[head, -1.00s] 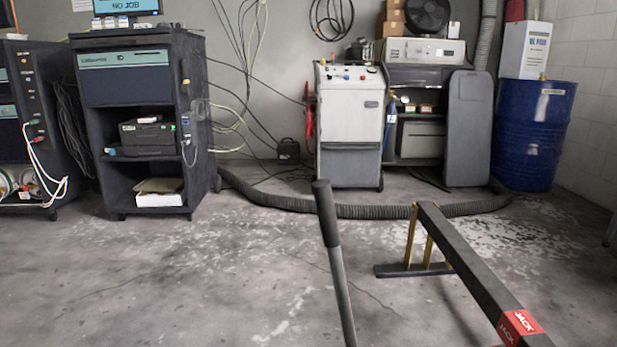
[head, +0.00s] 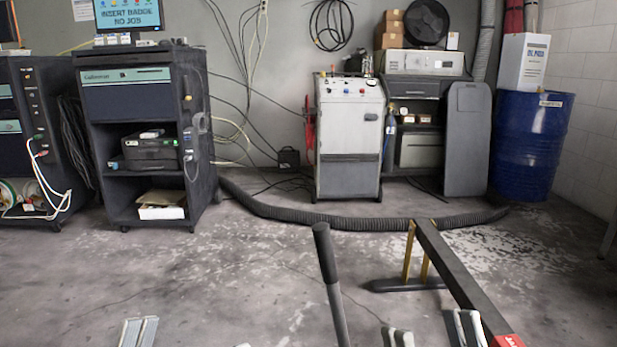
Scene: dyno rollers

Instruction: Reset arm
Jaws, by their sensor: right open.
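My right gripper (head: 432,332) shows at the bottom edge, right of centre. Its two pale grey fingers stand apart with nothing between them, so it is open. The right finger shows beside the long dark beam of the jack (head: 455,270). I cannot tell whether they touch. My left gripper (head: 190,338) shows at the bottom left. One pale finger is clear and only a small tip of the other shows, well apart from it. I see nothing held there. Both arms are below the picture.
A dark upright handle (head: 328,270) rises between my grippers. A ribbed hose (head: 300,218) lies across the floor behind. Dark cabinets (head: 145,130) stand at the left, a white machine (head: 348,130) in the middle and a blue drum (head: 532,145) at the right. Mid-floor at left is clear.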

